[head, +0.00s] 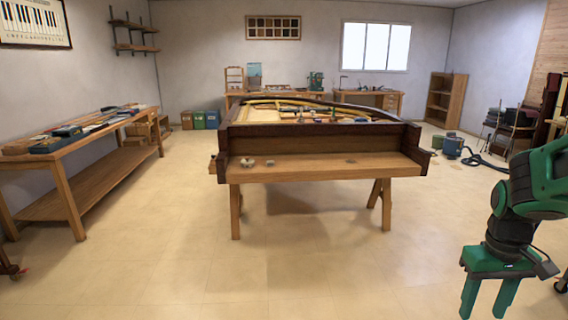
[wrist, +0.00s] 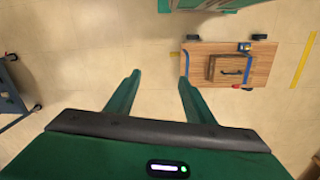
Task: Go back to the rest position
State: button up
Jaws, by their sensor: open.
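My gripper (head: 487,298) hangs at the lower right of the head view, its two green fingers pointing down and spread apart. The wrist view also shows my gripper (wrist: 157,80), with a clear gap between the fingers and only bare floor behind it. It is open and holds nothing. The piano body (head: 320,140) stands on wooden trestle legs in the middle of the head view, well apart from my gripper. Its front shelf (head: 300,168) carries a few small parts.
A wooden workbench (head: 75,140) with tools runs along the left. A wheeled wooden dolly (wrist: 270,62) bearing a small wooden piece lies at right in the wrist view. A grey cart edge (wrist: 15,88) shows at left. The floor (head: 300,275) before the piano body is clear.

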jog(key=s+a+r+m, duration=0.1)
jog(key=s+r+m, duration=0.1)
jog(key=s, duration=0.4)
jog(key=s+a+r+m+y, duration=0.1)
jog(key=s+a+r+m, duration=0.1)
jog(key=s, duration=0.4)
jog(key=shift+a+r+m, duration=0.3)
jog(key=shift+r, duration=0.15)
jog(key=shift+w, duration=0.1)
jog(key=c, duration=0.4)
